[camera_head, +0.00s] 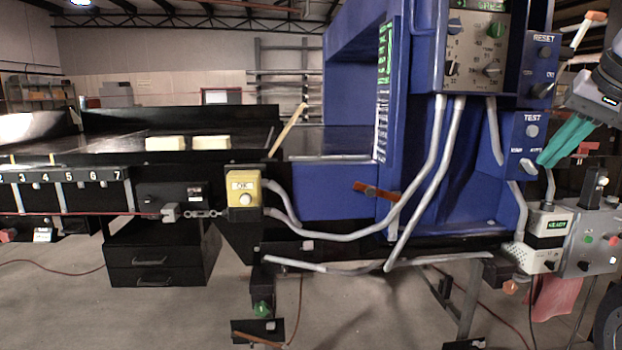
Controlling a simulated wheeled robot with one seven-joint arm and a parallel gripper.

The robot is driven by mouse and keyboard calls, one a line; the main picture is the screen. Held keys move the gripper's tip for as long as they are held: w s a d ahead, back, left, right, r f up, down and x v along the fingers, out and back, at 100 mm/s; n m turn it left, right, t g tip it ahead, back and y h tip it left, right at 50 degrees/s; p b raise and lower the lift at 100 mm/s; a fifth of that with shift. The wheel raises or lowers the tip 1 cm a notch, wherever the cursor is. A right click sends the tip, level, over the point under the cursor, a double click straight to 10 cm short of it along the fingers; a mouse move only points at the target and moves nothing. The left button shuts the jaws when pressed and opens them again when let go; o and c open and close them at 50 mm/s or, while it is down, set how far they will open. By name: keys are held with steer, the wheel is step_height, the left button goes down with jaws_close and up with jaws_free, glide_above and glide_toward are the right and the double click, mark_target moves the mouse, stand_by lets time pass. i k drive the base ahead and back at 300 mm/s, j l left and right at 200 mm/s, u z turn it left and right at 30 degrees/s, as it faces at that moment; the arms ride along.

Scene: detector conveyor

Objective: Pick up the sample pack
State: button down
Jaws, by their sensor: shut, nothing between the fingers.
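Two pale cream blocks lie apart on the black conveyor (110,143) at the left, a left block (165,143) and a right block (211,142). They look alike, and I cannot tell whether either is the sample pack. My gripper (541,162) has teal fingers and shows at the right edge, pointing down and left. It is shut and empty, in front of or beside the blue TEST panel (531,128). Whether it touches the panel is unclear. It is far to the right of the blocks.
The blue detector housing (350,80) stands over the conveyor, right of the blocks. Grey conduits (415,195) run down its front. A yellow button box (244,189) sticks out below the belt. A grey control box (588,240) stands at the lower right. Open floor (190,310) lies in front.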

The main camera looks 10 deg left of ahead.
mark_target(207, 142)
steer(key=u, duration=1.35)
